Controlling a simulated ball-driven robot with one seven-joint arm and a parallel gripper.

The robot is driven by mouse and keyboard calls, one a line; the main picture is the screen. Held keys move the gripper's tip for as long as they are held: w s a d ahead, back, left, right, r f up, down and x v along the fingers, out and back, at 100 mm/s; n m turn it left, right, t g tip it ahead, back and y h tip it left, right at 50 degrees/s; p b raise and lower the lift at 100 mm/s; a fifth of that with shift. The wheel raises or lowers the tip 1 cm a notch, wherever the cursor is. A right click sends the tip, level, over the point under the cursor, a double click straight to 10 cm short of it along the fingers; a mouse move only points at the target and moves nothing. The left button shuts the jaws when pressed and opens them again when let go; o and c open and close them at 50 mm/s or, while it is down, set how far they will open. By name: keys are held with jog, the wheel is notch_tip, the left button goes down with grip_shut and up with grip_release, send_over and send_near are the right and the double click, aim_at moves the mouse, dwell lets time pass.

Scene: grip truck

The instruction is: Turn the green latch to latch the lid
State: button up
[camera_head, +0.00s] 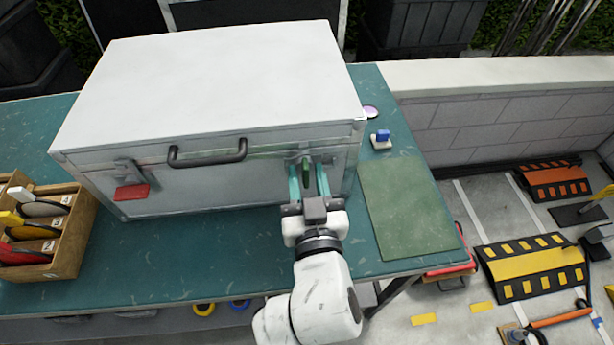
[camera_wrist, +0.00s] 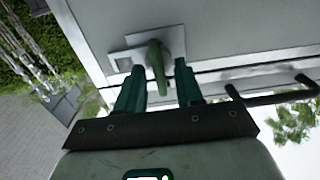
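A large grey-white case (camera_head: 240,185) stands on the green table with its lid (camera_head: 210,80) down. The green latch (camera_head: 306,170) is on the case's front, right of the handle. In the wrist view the green latch (camera_wrist: 157,66) is a narrow lever on a light metal plate (camera_wrist: 172,40). My gripper (camera_head: 308,172) is at the case front with its two teal fingers spread, one on each side of the lever. In the wrist view my gripper (camera_wrist: 160,72) shows gaps between the fingers and the lever. I see no clear contact.
A dark handle (camera_head: 208,153) sticks out left of the green latch. A red latch (camera_head: 132,191) is at the case's left front. A wooden box of discs (camera_head: 60,245) stands at the far left. A green mat (camera_head: 405,210) and small blue-topped object (camera_head: 381,139) lie at right.

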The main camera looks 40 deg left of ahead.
jog(key=shift+c, duration=0.2)
grip_shut()
jog(key=shift+n, duration=0.3)
jog(key=n+p, duration=0.1)
jog(key=n, duration=0.2)
jog(key=shift+r+n, duration=0.1)
jog(key=shift+n, duration=0.2)
jog(key=n+p, duration=0.1)
jog(key=n, duration=0.3)
jog(key=shift+s+a+n+p, duration=0.1)
jog(key=shift+s+n+p, duration=0.05)
jog(key=shift+n+p, duration=0.15)
jog(key=n+p, duration=0.1)
jog(key=n, duration=0.3)
jog(key=shift+n, duration=0.3)
jog(key=shift+a+f+n+p, duration=0.15)
jog(key=shift+n+p, duration=0.15)
jog(key=shift+n, duration=0.8)
jog(key=shift+d+f+n+p, duration=0.1)
jog(key=shift+n+p, duration=0.2)
jog(key=shift+n, duration=0.8)
